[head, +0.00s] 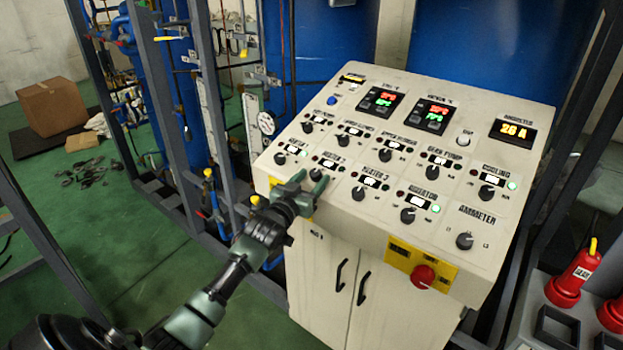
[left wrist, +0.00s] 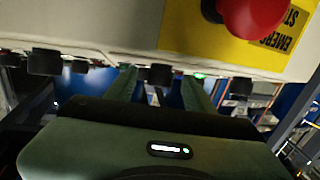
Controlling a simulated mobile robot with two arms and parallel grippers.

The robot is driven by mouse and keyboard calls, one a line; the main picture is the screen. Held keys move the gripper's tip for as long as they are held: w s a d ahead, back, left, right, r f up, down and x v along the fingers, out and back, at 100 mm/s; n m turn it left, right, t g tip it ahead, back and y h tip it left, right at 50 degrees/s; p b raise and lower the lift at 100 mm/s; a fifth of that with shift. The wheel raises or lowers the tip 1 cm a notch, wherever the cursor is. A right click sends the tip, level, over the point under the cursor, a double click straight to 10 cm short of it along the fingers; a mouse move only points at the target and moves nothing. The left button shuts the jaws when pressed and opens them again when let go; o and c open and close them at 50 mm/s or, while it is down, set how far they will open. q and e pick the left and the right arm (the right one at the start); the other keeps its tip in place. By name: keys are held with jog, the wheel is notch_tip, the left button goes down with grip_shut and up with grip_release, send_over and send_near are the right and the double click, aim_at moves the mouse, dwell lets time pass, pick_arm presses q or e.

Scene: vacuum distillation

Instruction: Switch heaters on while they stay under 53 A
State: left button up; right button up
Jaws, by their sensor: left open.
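A beige control panel (head: 440,150) carries rows of black knobs, small displays and lamps. The heater 1 knob (head: 280,158), heater 2 knob (head: 316,175) and heater 3 knob (head: 358,193) sit in its lower left row. The orange ammeter display (head: 513,131) seems to read 26 A; its decimal point is unclear. The ammeter knob (head: 464,241) is at lower right. My left gripper (head: 308,184) is open at the heater 2 knob. In the left wrist view a black knob (left wrist: 160,74) lies between the fingers; contact cannot be told. My right gripper is out of view.
A red emergency stop button (head: 424,277) on a yellow plate juts from the panel's front edge; it also shows in the left wrist view (left wrist: 256,15). Cabinet doors with black handles (head: 342,274) are below. Blue tanks and steel frames stand behind.

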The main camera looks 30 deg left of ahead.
pick_arm(q)
grip_shut()
